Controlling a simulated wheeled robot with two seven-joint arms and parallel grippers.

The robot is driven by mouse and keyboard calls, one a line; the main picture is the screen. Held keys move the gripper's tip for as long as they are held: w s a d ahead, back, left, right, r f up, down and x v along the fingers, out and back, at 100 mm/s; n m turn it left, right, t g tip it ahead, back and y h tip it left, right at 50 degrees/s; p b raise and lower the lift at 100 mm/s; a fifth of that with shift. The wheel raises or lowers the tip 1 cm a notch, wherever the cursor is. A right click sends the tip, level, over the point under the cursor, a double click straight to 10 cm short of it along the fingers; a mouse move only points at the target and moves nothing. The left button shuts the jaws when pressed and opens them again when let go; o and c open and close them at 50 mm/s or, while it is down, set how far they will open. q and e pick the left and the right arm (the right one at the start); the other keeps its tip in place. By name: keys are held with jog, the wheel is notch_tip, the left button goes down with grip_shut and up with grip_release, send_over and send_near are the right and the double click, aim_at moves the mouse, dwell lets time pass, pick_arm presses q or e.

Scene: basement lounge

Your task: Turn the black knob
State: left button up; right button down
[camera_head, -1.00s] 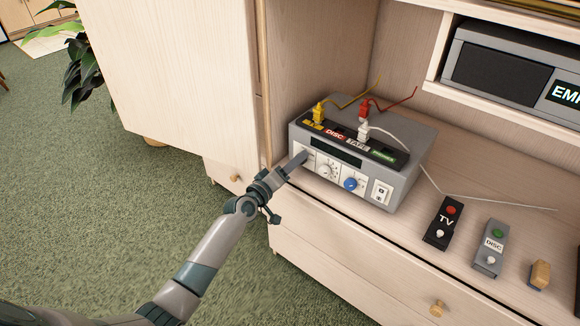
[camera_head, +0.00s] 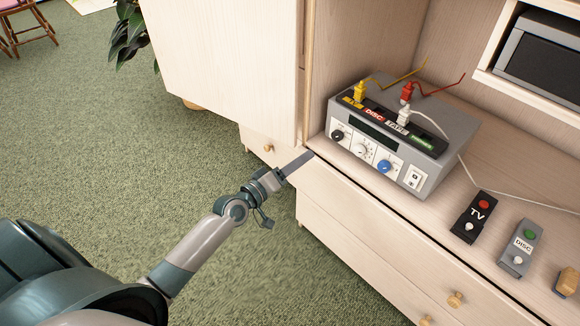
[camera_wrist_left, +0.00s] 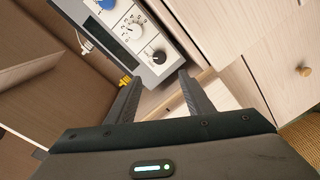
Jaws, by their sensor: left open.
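The black knob (camera_head: 337,135) is at the left end of the front panel of a grey device (camera_head: 440,165) on the wooden cabinet. A white dial (camera_head: 361,150) and a blue knob (camera_head: 384,166) are to its right. In the left wrist view the black knob (camera_wrist_left: 158,56) shows beyond the fingertips. My left gripper (camera_head: 304,160) is in front of the cabinet, to the lower left of the knob and apart from it. In the left wrist view its two fingers (camera_wrist_left: 158,85) are spread with nothing between them. My right gripper is not in view.
Yellow, red and white plugs (camera_head: 407,92) with cables stand on top of the device. A cabinet door (camera_head: 225,65) stands at the left. Green carpet lies in front.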

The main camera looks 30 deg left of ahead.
pick_arm(q)
jog(key=shift+v, duration=1.7)
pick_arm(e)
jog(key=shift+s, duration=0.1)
pick_arm(q)
jog(key=s+d+f+m+g, duration=0.3)
jog(key=s+d+f, duration=0.25)
jog(key=s, duration=0.25)
jog(key=s+d+f+m+g, duration=0.3)
jog(key=s+d+f+m, duration=0.15)
jog(key=s+d, duration=0.2)
jog(key=s+f+m+g+y, duration=0.1)
jog(key=s+f+g, duration=0.1)
jog(key=s, duration=0.6)
jog(key=s+f+m+g+y, duration=0.2)
jog(key=s+f, duration=0.1)
jog(key=s, duration=0.5)
notch_tip(320, 180, down, 17)
jog(key=s+a+g+p, duration=0.1)
jog(key=a+p, duration=0.1)
jog(key=p, duration=1.3)
jog(key=shift+s+a+r+y, duration=0.15)
jog(key=shift+s+a+y, duration=0.25)
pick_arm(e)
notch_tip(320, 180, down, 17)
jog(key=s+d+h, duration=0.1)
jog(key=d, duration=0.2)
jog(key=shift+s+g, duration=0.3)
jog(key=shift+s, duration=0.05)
